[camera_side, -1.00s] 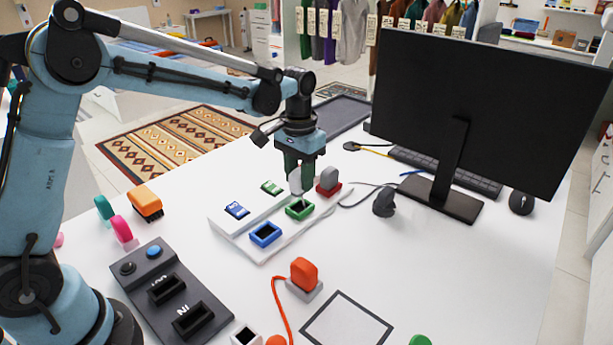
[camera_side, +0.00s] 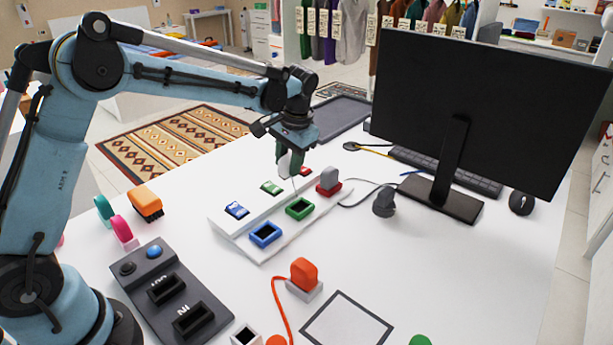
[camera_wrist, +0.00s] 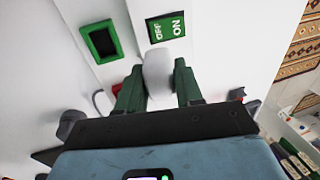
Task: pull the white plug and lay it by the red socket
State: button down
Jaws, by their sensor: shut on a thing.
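My gripper (camera_side: 290,170) is shut on the white plug (camera_side: 284,161) and holds it above the socket strip (camera_side: 275,244). In the wrist view the plug (camera_wrist: 158,72) sits between the two green fingers (camera_wrist: 158,85). The green socket (camera_side: 299,208) on the strip is empty below and to the right of it; it also shows in the wrist view (camera_wrist: 100,43). The red socket (camera_side: 334,192) is at the strip's far right end, with a grey plug (camera_side: 329,177) standing in it. The plug's lower side is partly hidden in the wrist view.
The blue socket (camera_side: 265,234) is empty. A dark grey plug (camera_side: 384,204) stands on the desk right of the red socket, by cables. The monitor (camera_side: 485,110) stands behind it. An orange plug (camera_side: 304,272) is in front.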

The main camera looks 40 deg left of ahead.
jog(key=w+a+y, duration=0.1)
jog(key=a, duration=0.2)
jog(key=w+a+f+y, duration=0.1)
jog(key=a+y, duration=0.1)
jog(key=a, duration=0.2)
jog(key=w+a+y, duration=0.1)
jog(key=a, duration=0.2)
jog(key=shift+w+a+f+y, duration=0.15)
jog(key=shift+w+y, duration=0.2)
jog(key=shift+y, duration=0.05)
jog(key=w+a+y, duration=0.2)
jog(key=a+y, duration=0.2)
jog(key=a, duration=0.4)
jog(key=shift+s+d+f, duration=0.1)
jog(key=shift+d+f, duration=0.05)
jog(key=shift+f, duration=1.25)
jog(key=shift+s+d+f, duration=0.1)
jog(key=shift+d+f, duration=0.05)
jog(key=shift+f, duration=1.2)
jog(key=c, duration=0.5)
grip_release()
jog(key=shift+f, duration=0.1)
jog(key=shift+c, duration=0.2)
jog(key=shift+d, duration=0.1)
